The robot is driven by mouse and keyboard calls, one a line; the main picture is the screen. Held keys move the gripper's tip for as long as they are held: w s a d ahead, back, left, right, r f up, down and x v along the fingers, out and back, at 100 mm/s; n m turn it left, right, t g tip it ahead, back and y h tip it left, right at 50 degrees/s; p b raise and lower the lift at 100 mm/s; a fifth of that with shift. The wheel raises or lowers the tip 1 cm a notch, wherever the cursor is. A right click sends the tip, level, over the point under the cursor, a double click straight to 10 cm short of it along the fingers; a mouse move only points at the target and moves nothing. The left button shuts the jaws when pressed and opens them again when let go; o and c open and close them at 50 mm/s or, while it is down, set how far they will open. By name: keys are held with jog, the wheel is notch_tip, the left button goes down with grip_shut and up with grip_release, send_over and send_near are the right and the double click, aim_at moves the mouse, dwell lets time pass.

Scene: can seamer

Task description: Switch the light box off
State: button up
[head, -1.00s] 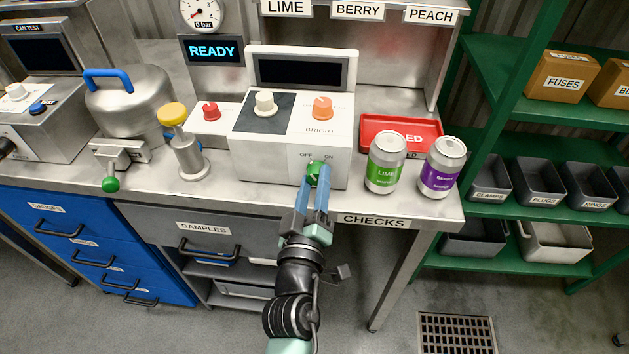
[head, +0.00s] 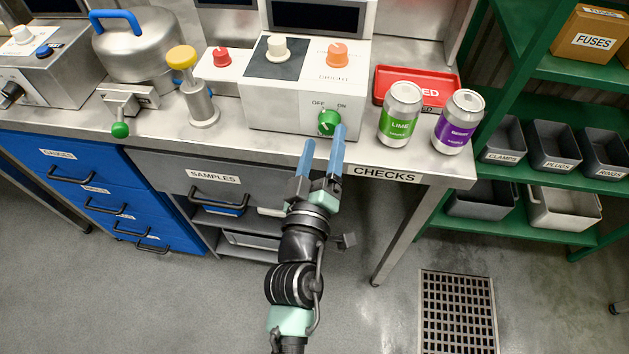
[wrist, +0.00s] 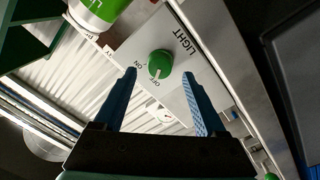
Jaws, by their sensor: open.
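The light box (head: 290,115) is a white box on the bench with a green knob (head: 328,122) on its front, between the labels OFF and ON. My gripper (head: 324,136) is open and empty, just in front of the knob. In the wrist view its two blue fingers (wrist: 159,74) stand apart on either side of the knob, clear of it.
A green LIME can (head: 399,115) and a purple BERRY can (head: 458,122) stand right of the box, before a red tray (head: 415,84). A yellow-topped post (head: 197,95) stands left. Drawer handles (head: 218,198) jut out below the bench. Green shelving (head: 500,150) is at right.

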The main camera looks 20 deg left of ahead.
jog(key=b+v, duration=0.2)
jog(key=v, duration=0.8)
jog(key=w+d+r+m+t+h, duration=0.1)
jog(key=w+d+r+m+t, duration=0.15)
jog(key=r, duration=0.55)
jog(key=w+d+r+m+t+h, duration=0.1)
jog(key=w+d+r+m+h, duration=0.15)
jog(key=r, duration=0.55)
jog(key=w+d+r+m+t+h, duration=0.1)
jog(key=w+d+r+m+t, duration=0.15)
jog(key=r, duration=0.55)
jog(key=s+d+r+m+t+p, duration=0.1)
jog(key=r+p, duration=0.3)
jog(key=r, duration=0.8)
jog(key=s+d+r+m+t+p, duration=0.1)
jog(key=r+p, duration=0.4)
jog(key=r, duration=0.6)
jog(key=s+d+r+m+t+p, duration=0.1)
jog(key=s+d+r+m+p, duration=0.1)
jog(key=r, duration=1)
jog(key=s+d+p, duration=0.1)
jog(key=s+p, duration=0.1)
jog(key=s, duration=0.1)
jog(key=shift+d+r+t, duration=0.2)
jog(key=shift+r+t, duration=0.1)
jog(key=shift+r, duration=0.05)
